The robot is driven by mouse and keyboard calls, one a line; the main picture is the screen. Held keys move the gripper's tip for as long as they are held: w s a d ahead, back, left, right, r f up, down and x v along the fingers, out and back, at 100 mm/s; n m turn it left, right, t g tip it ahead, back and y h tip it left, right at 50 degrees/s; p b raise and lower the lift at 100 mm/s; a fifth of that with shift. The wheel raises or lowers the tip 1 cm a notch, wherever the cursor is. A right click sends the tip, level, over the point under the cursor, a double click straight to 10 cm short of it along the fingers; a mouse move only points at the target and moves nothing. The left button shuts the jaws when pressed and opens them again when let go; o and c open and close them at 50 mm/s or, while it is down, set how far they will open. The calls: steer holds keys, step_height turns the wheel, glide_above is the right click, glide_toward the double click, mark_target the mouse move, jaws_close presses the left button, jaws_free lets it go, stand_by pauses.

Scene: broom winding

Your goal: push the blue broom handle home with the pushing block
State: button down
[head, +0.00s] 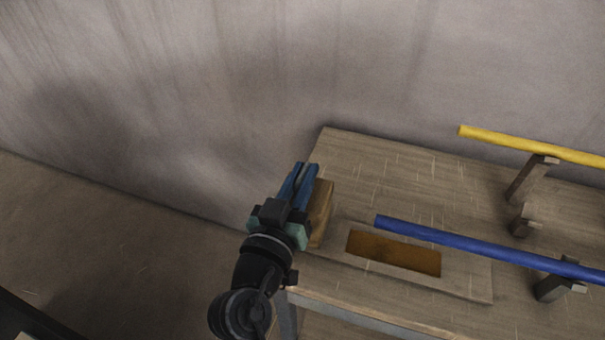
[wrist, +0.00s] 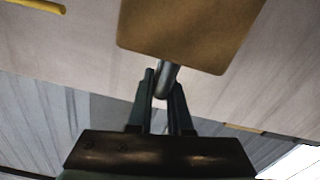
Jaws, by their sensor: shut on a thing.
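The pushing block (head: 321,213) is a tan wooden slab at the left end of the table. It also fills the top middle of the wrist view (wrist: 190,28). My gripper (head: 306,168) is shut on the block's grey metal grip, which shows between the fingers in the wrist view (wrist: 164,82). The blue broom handle (head: 470,244) lies lengthwise, its left end pointing toward the block. In the head view a gap shows between that end and the block. The handle's right end is out of frame.
A yellow handle (head: 530,146) lies on a wooden support (head: 528,180) farther back. A support (head: 553,286) stands under the blue handle. A shallow framed recess with an orange-brown floor (head: 392,252) is in the table (head: 375,165) below the blue handle's left end. A wall rises behind.

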steer(key=shift+d, duration=0.1)
steer(key=s+d+p, duration=0.1)
steer(key=s+d, duration=0.1)
steer(key=d, duration=0.4)
steer(key=shift+d, duration=0.1)
steer(key=c, duration=0.8)
jaws_free()
steer(key=shift+c, duration=0.2)
steer(key=b+v, duration=0.3)
steer(key=v, duration=1)
